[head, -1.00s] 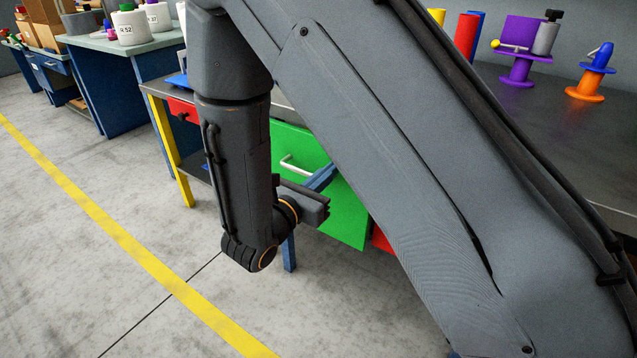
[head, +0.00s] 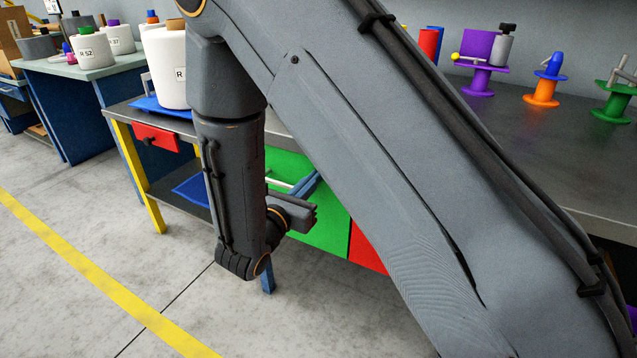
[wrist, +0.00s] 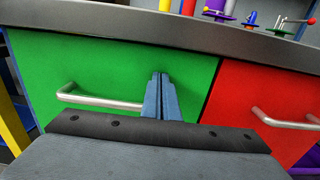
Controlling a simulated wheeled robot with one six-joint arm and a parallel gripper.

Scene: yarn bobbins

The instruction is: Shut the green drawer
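The green drawer (wrist: 92,70) has a plain green front with a silver bar handle (wrist: 95,100). In the wrist view its front looks about level with the red front beside it; I cannot tell whether a small gap remains behind it. My gripper (wrist: 159,78) has its two blue fingers together, pointing at the green front by the right end of the handle. I see nothing between them, and I cannot tell whether they touch the front. In the head view, the green front (head: 325,228) is partly hidden by my arm, with the blue fingers (head: 308,184) before it.
A red front (wrist: 262,92) with its own handle (wrist: 280,120) is just right of the green one. The grey worktop (wrist: 200,32) overhangs both. A small red drawer (head: 157,138) and a yellow leg (head: 138,178) stand left. The floor in front is clear.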

